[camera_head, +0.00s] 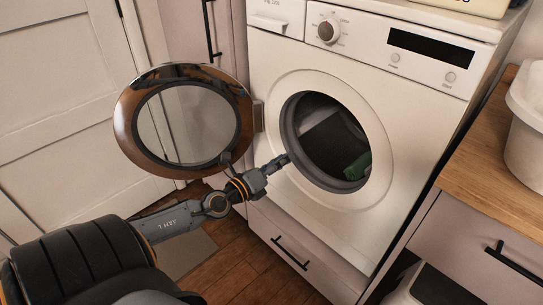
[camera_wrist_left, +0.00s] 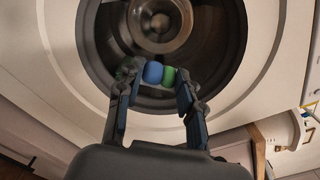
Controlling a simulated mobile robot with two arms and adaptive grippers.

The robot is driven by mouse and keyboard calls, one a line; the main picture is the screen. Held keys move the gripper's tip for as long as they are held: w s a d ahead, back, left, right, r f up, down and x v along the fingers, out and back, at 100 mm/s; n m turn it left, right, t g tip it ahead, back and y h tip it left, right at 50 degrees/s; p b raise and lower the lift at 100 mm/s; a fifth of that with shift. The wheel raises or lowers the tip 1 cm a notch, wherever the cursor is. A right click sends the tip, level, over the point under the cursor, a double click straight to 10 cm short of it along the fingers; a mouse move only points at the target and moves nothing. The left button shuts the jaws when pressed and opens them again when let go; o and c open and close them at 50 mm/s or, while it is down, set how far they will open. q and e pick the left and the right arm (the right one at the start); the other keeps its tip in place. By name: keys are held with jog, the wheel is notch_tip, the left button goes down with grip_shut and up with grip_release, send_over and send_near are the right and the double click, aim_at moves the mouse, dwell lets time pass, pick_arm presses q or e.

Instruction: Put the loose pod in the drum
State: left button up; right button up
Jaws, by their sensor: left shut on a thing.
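The washing machine (camera_head: 330,210) has its round door (camera_head: 127,128) swung open to the left. Its drum (camera_head: 325,122) is dark inside and holds a green item (camera_head: 357,167) at the lower right. My left gripper (camera_head: 284,160) is at the left lower rim of the opening, and it also shows in the left wrist view (camera_wrist_left: 154,88). It is shut on the pod (camera_wrist_left: 153,72), small, rounded, blue and green, in front of the drum opening. The pod cannot be made out in the head view. My right gripper is not in view.
The open door stands close above my left arm. A drawer with a dark handle (camera_head: 290,253) is below the machine. A wooden counter (camera_head: 495,165) with a white tub (camera_head: 527,120) stands at the right.

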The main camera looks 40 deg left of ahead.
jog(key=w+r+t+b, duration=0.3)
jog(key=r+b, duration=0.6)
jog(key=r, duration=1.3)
pick_arm(q)
jog(key=w+d+f+b, duration=0.1)
jog(key=w+f+b, duration=0.1)
jog(key=w, duration=1.3)
jog(key=w+d+f+b, duration=0.1)
jog(key=w+f+b, duration=0.2)
jog(key=w, duration=1.2)
jog(key=shift+w+d+f, duration=0.2)
jog(key=shift+w+d, duration=0.05)
jog(key=shift+w, duration=0.05)
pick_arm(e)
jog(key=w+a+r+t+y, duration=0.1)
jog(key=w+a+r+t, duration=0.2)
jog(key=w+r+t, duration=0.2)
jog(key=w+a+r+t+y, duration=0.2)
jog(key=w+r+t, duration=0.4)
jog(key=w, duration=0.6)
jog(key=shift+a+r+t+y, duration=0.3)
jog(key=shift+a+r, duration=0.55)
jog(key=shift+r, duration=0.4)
